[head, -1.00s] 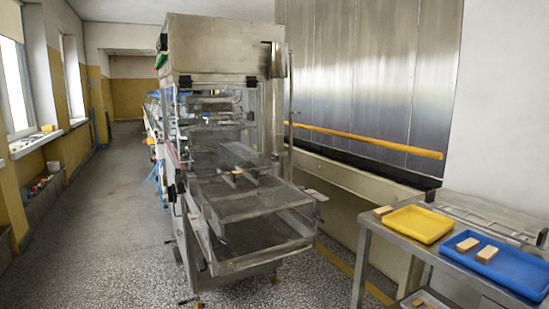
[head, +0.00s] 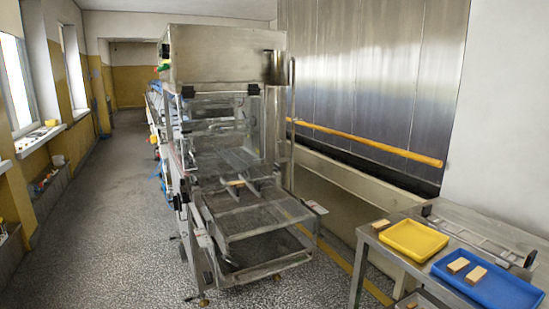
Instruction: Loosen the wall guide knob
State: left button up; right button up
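The steel enrober machine (head: 225,55) stands at the centre of the head view, with a see-through front section and a mesh belt (head: 255,213) reaching out towards me. A small tan block (head: 233,183) lies on the bars inside its opening. The wall guide knob cannot be made out for certain at this distance. Neither of my grippers shows in the view.
At the right is a steel table with a yellow tray (head: 418,240), a blue tray (head: 500,291) holding two tan blocks, and a metal rack (head: 482,238). A yellow rail (head: 365,145) runs along the steel wall. The speckled floor (head: 95,235) at left is clear.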

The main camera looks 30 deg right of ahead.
aim_at(277, 167)
jog(key=i+l, duration=0.35)
jog(key=l, duration=0.15)
jog(key=i+l, duration=0.4)
jog(key=l, duration=0.15)
jog(key=i+l, duration=0.35)
jog(key=l, duration=0.15)
